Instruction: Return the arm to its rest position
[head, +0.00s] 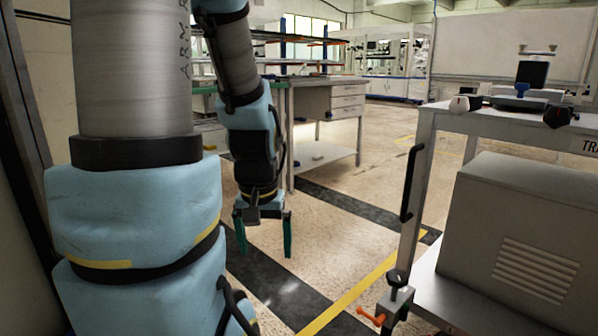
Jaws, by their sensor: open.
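My arm fills the left of the head view, with light-blue covers and grey tube links. Its far end hangs down, and my gripper (263,236) points at the floor with two green fingers spread apart. Nothing is between the fingers. The gripper is in the air over the floor, clear of the bench behind it and the trolley to the right.
A grey workbench (333,97) with drawers stands behind the gripper. A trolley (478,124) on the right carries several small items on top and a grey box (515,235) below. Black floor strips and a yellow line (352,296) cross the open floor between.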

